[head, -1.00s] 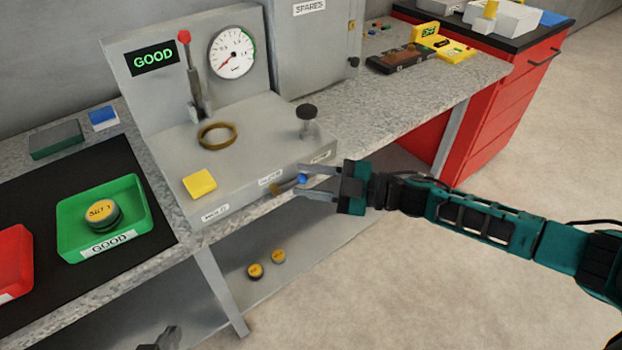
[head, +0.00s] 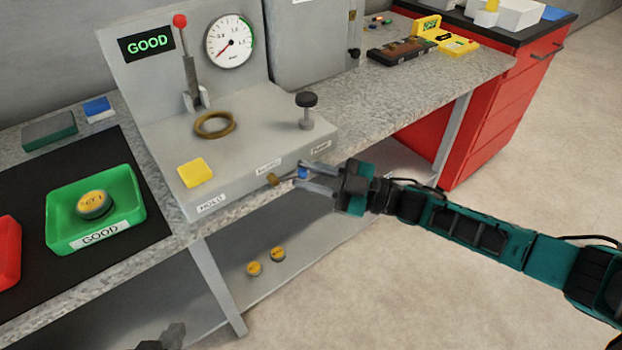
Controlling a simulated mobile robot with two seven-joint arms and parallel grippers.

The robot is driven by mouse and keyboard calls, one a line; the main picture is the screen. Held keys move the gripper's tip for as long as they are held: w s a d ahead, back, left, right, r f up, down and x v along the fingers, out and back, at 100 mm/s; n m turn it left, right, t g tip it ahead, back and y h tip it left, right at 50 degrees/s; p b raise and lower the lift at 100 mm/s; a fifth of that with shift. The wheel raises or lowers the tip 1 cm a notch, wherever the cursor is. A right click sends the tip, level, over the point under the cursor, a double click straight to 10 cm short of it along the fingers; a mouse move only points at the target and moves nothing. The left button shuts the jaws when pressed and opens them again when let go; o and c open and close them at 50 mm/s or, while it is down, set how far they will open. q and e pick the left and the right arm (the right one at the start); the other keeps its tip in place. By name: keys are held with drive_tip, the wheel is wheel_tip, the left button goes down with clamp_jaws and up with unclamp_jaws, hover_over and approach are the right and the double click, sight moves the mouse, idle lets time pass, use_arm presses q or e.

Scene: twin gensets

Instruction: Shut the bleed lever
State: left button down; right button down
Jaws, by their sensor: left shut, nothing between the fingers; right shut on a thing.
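The bleed lever is a small brass valve (head: 272,180) with a blue handle (head: 302,173), on the front face of the grey test stand (head: 240,178) below a small label. The handle points right. My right gripper (head: 301,176) reaches in from the right and is shut on the blue handle, with one finger on each side; the fingers partly hide it. My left gripper (head: 174,334) shows only in part at the bottom edge, dark, shut and empty, well away from the lever.
The stand carries a yellow button (head: 195,172), a brass ring (head: 215,125), a black knob (head: 306,100), a red-tipped lever (head: 181,22), a gauge (head: 229,42) and a GOOD display (head: 146,44). A green tray (head: 128,222) holds a round part. The floor at right is clear.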

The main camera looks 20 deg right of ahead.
drive_tip(key=c, duration=1.2)
unclamp_jaws()
drive_tip(key=shift+d, duration=0.1)
drive_tip(key=v, duration=1.2)
drive_tip(key=shift+s+d, duration=0.2)
drive_tip(key=shift+d, duration=0.15)
